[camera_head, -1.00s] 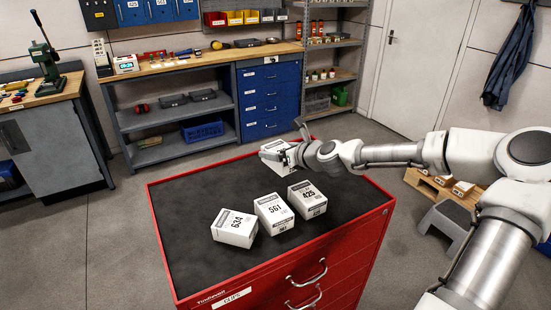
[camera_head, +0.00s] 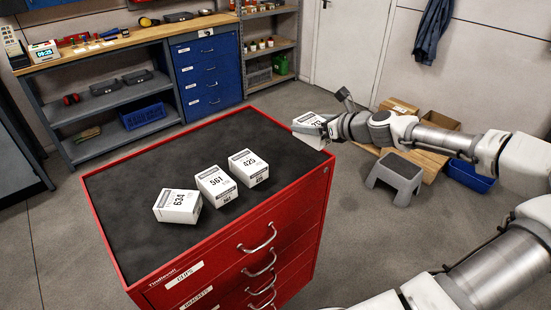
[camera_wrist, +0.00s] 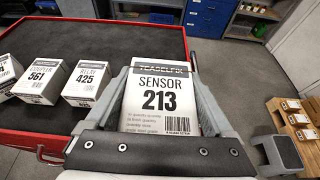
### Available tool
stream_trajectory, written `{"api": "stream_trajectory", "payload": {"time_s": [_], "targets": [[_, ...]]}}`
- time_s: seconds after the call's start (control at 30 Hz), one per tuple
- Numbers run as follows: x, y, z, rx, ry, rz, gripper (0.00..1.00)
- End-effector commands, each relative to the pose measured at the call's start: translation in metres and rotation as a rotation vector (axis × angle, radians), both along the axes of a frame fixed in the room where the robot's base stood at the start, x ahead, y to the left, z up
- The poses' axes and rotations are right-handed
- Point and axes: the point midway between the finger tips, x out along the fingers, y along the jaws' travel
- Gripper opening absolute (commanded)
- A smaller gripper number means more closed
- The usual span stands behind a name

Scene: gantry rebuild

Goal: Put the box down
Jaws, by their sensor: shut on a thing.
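My gripper (camera_head: 322,130) is shut on a white box (camera_head: 307,123) near the back right corner of the red cabinet's black top (camera_head: 140,190). In the wrist view the held box (camera_wrist: 160,75) reads "SENSOR 213" and sits between the two grey fingers. It overlaps the cabinet's right edge in view; I cannot tell its height above the top. Three other white boxes stand in a row on the top: box 634 (camera_head: 177,207), box 561 (camera_head: 216,186) and box 425 (camera_head: 248,167). Boxes 561 and 425 also show at left in the wrist view.
A grey step stool (camera_head: 395,174) and a wooden pallet (camera_head: 420,157) with boxes stand on the floor to the right, beside a blue bin (camera_head: 470,176). A workbench (camera_head: 120,42) with blue drawers lies behind. The cabinet top's back and left are clear.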

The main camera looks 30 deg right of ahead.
Motion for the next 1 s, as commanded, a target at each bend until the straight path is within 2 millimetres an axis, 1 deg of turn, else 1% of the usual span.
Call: {"api": "stream_trajectory", "payload": {"time_s": [0.07, 0.17, 0.4, 0.5, 0.6, 0.7, 0.8, 1.0], "targets": [[0.000, 0.000, -0.002, -0.001, -0.002, -0.001, 0.14], [0.012, 0.008, -0.011, 0.000, -0.002, 0.002, 0.14], [0.058, 0.037, -0.044, 0.001, -0.002, 0.004, 0.14], [0.075, 0.046, -0.055, -0.001, -0.001, 0.003, 0.14], [0.087, 0.054, -0.063, 0.000, -0.002, 0.001, 0.14], [0.094, 0.057, -0.068, 0.000, -0.002, -0.001, 0.14], [0.096, 0.058, -0.073, 0.000, -0.002, -0.002, 0.14], [0.096, 0.058, -0.102, 0.001, -0.002, -0.003, 0.14]]}}
